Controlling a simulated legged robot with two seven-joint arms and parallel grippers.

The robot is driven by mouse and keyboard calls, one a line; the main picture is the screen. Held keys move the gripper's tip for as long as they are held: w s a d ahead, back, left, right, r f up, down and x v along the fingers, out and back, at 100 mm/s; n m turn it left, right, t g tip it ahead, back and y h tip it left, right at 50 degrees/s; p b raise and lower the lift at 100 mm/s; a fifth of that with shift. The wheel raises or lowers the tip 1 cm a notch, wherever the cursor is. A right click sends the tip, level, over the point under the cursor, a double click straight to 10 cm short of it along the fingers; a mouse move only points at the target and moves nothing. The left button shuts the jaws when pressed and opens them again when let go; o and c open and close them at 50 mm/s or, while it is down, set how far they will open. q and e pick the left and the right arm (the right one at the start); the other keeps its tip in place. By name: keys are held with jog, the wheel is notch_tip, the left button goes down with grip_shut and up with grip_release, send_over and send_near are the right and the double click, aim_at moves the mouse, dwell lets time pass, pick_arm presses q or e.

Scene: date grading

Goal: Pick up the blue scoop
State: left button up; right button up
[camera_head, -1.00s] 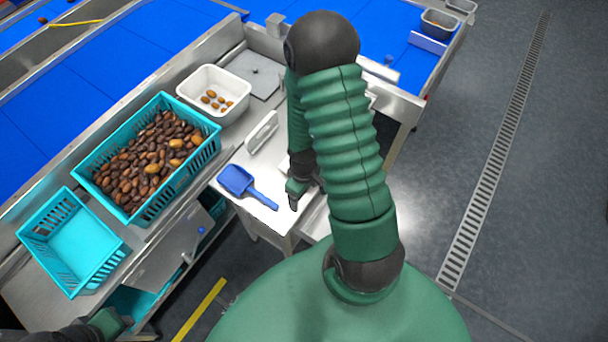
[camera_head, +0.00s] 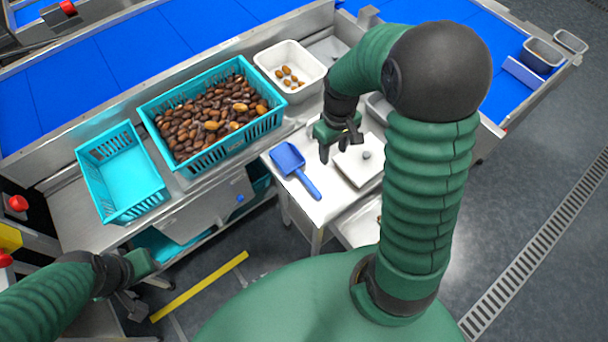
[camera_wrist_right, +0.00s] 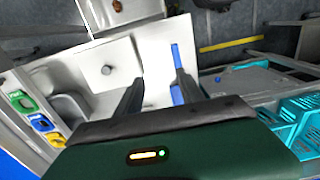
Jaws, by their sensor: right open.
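The blue scoop (camera_head: 288,159) lies flat on the white side table, its bowl toward the back left and its handle toward the front right. My right gripper (camera_head: 340,150) is open and empty, above the table to the right of the scoop bowl. In the right wrist view, part of the blue scoop (camera_wrist_right: 176,56) shows near the right finger of my right gripper (camera_wrist_right: 159,78), and that finger hides some of it. My left gripper (camera_head: 134,287) is at the lower left, far from the scoop; its finger opening is unclear.
A white lidded item (camera_head: 358,172) with a knob is beside my right gripper. A teal crate of dates (camera_head: 205,160), an empty teal crate (camera_head: 107,213) and a white bin with a few dates (camera_head: 296,93) stand behind and left. A yellow floor stripe (camera_head: 200,287) lies in front.

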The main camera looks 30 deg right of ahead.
jog(key=w+a+f+b, duration=0.3)
jog(key=w+a, duration=0.2)
jog(key=w, duration=0.3)
send_over(303, 176)
jog(key=f, duration=1)
jog(key=shift+w+d+f, duration=0.25)
jog(key=shift+w+f, duration=0.15)
jog(key=f, duration=0.2)
jog(key=s+f, duration=0.1)
jog(key=f, duration=0.1)
jog(key=shift+a, duration=0.2)
jog(key=shift+f, duration=0.35)
jog(key=shift+w+f, duration=0.15)
jog(key=c, duration=0.6)
pick_arm(q)
jog(key=s+x, duration=0.1)
jog(key=x, duration=0.5)
jog(key=shift+f, duration=0.4)
pick_arm(e)
grip_shut()
pick_arm(q)
jog(key=shift+a, duration=0.1)
